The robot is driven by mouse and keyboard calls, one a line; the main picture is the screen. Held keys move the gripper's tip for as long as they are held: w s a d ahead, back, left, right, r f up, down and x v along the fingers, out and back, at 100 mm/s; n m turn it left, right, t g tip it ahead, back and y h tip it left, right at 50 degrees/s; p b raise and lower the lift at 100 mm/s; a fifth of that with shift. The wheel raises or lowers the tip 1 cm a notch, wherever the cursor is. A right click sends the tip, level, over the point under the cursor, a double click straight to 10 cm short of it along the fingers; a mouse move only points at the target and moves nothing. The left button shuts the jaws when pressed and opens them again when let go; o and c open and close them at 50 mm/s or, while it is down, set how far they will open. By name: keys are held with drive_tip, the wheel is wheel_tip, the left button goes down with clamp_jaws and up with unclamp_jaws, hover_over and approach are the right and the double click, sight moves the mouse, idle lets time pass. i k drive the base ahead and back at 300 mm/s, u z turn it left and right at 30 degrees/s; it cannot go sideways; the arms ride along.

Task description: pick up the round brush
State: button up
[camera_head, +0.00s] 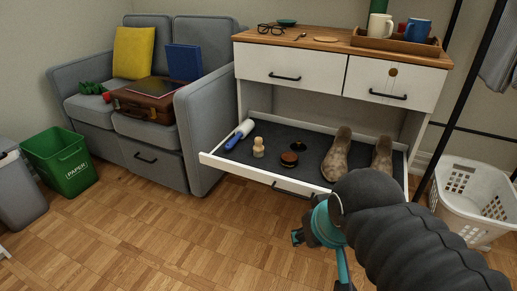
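The pulled-out lower drawer (225,162) holds several small items on a dark liner. A pale wooden piece with a knob-like top (258,147) stands upright near its front left. A low round brown piece with a dark band (289,159) sits right of it, with a flat dark disc (298,146) behind. Either the pale or the brown piece could be the round brush; I cannot tell which at this size. My gripper (320,262) is in front of the drawer, over the floor and apart from these items. Its teal fingers look spread, with nothing visible between them.
A blue-and-white roller (239,134) lies at the drawer's left, and brown shoes (337,155) stand at its right. My arm hides the drawer's front right corner. A white basket (474,196) and a black rack stand right. Floor (170,235) at left is clear.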

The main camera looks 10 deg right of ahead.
sight(257, 149)
drive_tip(key=z, duration=0.1)
drive_tip(key=i, duration=0.85)
drive_tip(key=z, duration=0.35)
